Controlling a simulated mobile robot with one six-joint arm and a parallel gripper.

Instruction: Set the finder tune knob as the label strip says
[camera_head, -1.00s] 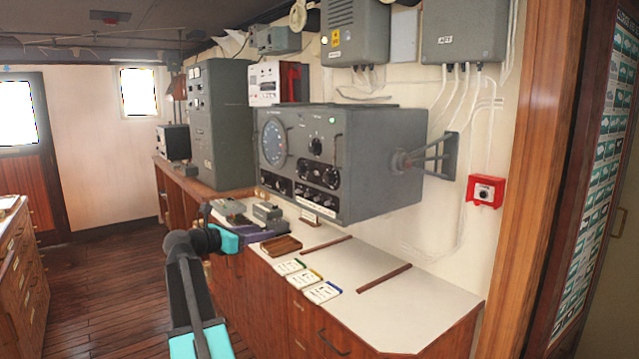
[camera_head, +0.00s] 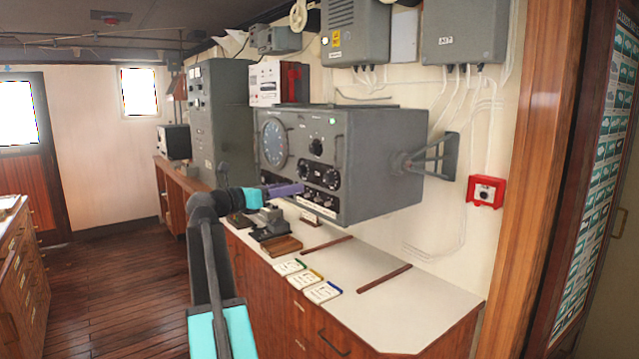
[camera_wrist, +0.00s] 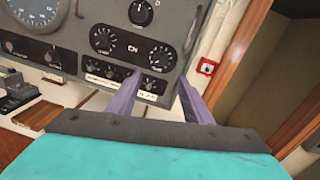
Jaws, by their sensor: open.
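The grey direction finder unit (camera_head: 370,150) hangs over the counter, with a round blue dial (camera_head: 273,143) at its left and several black knobs. It also shows in the wrist view (camera_wrist: 75,35), tilted, with a row of small knobs along the bottom. Pale label strips (camera_wrist: 147,96) sit under small knobs there; their writing is too small to read. I cannot tell which knob is the finder tune knob. My gripper (camera_head: 300,188) has purple fingers and is open and empty in front of the unit's lower panel. In the wrist view its fingers (camera_wrist: 158,92) stand apart near the panel's lower right corner.
Below the unit are a brown wooden tray (camera_head: 282,245), several small devices and cards with coloured edges (camera_head: 322,292) on the white counter (camera_head: 420,300). A red wall box (camera_head: 485,191) is at the right. The floor (camera_head: 120,290) at the left is clear.

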